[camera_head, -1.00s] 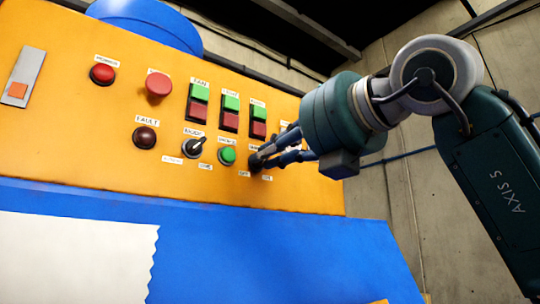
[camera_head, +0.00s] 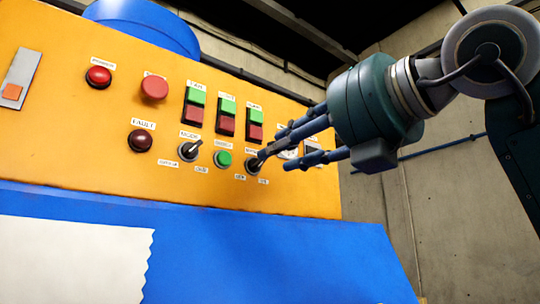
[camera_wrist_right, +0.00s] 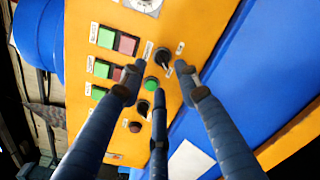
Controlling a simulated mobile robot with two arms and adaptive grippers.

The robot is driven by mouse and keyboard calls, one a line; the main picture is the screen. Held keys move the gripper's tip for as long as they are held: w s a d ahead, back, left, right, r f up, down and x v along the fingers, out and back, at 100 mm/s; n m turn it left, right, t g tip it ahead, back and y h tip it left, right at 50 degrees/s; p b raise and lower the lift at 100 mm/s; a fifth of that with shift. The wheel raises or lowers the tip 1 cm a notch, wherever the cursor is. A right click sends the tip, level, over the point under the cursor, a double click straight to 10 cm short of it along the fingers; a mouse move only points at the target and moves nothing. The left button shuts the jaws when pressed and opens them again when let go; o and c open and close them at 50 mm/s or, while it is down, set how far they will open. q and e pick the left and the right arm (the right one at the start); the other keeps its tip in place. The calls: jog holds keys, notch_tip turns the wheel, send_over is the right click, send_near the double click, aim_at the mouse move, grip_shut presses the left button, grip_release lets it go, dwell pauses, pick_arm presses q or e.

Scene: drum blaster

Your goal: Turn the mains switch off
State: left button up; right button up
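The mains switch, a black rotary knob (camera_head: 254,165), sits low on the right part of the orange panel, with small labels above and below it. Its white pointer is too small in the head view to read its setting surely. It also shows as a black knob in the right wrist view (camera_wrist_right: 162,56), beyond the fingertips. My right gripper (camera_head: 277,152) has three blue fingers spread apart, with nothing between them. One fingertip overlaps the knob's upper right in the head view; I cannot tell whether it touches. In the right wrist view my gripper (camera_wrist_right: 160,73) is open. My left gripper is not in view.
Left of the knob are a green button (camera_head: 223,159), the mode selector (camera_head: 190,150) and a dark red fault lamp (camera_head: 141,139). Green-red button pairs (camera_head: 227,117) and a red mushroom button (camera_head: 154,89) sit above. A blue sloping surface (camera_head: 220,245) lies below.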

jog(key=v, duration=0.7)
jog(key=shift+d, duration=0.1)
dwell(0.4)
